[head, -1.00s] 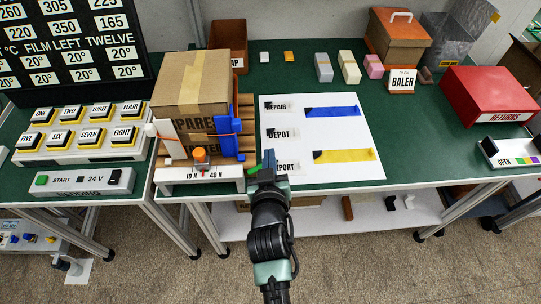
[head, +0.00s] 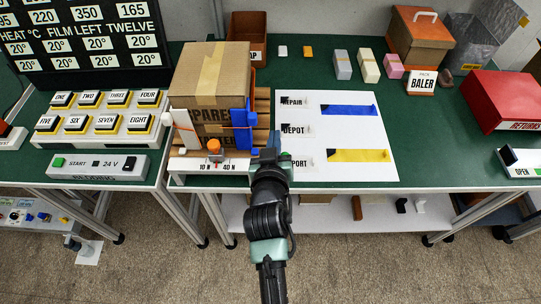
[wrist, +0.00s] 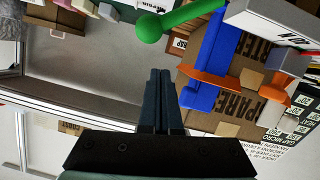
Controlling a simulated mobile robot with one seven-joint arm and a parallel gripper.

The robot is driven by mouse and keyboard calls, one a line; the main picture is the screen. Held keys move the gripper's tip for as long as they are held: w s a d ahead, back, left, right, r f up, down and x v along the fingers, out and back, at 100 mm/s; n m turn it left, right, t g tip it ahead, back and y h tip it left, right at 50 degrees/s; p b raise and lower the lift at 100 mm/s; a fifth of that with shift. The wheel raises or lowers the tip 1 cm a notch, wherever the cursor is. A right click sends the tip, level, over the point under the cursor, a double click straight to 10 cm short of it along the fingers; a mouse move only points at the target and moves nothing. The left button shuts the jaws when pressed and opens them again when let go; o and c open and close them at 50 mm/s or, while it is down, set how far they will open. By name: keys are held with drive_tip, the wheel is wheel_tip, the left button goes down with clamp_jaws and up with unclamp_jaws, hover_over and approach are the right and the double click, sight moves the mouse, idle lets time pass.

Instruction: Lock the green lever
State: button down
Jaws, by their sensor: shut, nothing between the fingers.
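The green lever (wrist: 178,22) shows in the wrist view as a rod with a round ball end, sticking out beside the white base with the scale (wrist: 255,20). In the head view I cannot make the lever out; my gripper covers that area. My gripper (head: 270,148) is in front of the table, at the right end of the white scale base (head: 190,168). In the wrist view my gripper (wrist: 160,76) has its fingers together and empty, with the lever's ball beyond the tips and apart from them in the picture.
A carton (head: 212,75) stands behind the scale base, with a blue upright (head: 240,125) and an orange strap (wrist: 215,83) at its side. A white sheet (head: 350,120) with blue and yellow strips lies to the right. A button panel (head: 100,125) stands at left.

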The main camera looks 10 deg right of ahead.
drive_tip(key=shift+s+a+r+b, duration=0.15)
drive_tip(key=shift+s+a+b, duration=0.15)
drive_tip(key=shift+s+b, duration=0.2)
drive_tip(key=b+v, duration=0.1)
drive_tip(key=v, duration=0.7)
drive_tip(key=shift+s+r, duration=0.2)
drive_tip(key=shift+s, duration=0.05)
drive_tip(key=shift+a+r, duration=0.1)
drive_tip(key=shift+a, duration=0.05)
